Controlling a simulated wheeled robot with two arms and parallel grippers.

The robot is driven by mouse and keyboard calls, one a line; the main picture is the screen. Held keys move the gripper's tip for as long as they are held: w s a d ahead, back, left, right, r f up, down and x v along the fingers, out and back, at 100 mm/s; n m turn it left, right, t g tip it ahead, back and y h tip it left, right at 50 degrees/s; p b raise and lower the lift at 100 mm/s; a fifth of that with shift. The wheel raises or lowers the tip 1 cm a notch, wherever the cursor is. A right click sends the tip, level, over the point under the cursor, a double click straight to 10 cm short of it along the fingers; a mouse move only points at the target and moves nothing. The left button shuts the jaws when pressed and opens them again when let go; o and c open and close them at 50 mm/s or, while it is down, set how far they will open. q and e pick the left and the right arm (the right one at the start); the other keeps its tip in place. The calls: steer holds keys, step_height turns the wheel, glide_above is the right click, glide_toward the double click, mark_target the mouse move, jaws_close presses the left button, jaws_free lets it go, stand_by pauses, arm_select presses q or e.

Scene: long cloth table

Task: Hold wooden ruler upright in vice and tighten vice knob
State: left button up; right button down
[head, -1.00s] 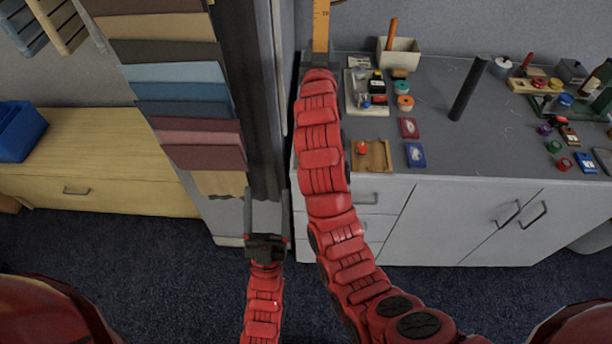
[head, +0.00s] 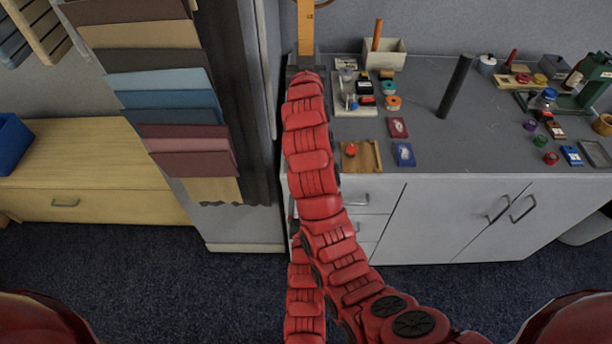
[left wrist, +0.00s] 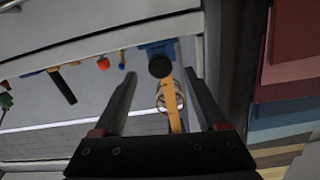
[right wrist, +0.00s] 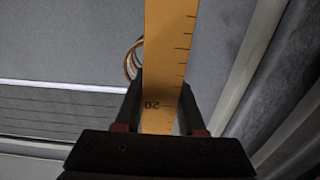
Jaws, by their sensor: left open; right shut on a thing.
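The wooden ruler (head: 305,28) stands upright at the back left of the grey worktop. My right gripper (right wrist: 160,85) is shut on the ruler near its "20" mark. In the left wrist view the ruler (left wrist: 176,118) runs to a blue vice (left wrist: 158,48) with a round dark knob (left wrist: 160,67). I cannot tell if the ruler's end sits between the jaws. My left gripper (left wrist: 160,75) is open and empty, its fingers framing the knob in that view; I see no contact. In the head view my right arm hides the vice and my left gripper.
Small trays, tape rolls and cards lie right of my right arm, with a beige box (head: 384,54) behind. Fabric samples (head: 170,95) hang at left. The worktop around the rod is clear.

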arm_select(q)
steer(key=w, duration=0.5)
steer(key=shift+w, duration=0.4)
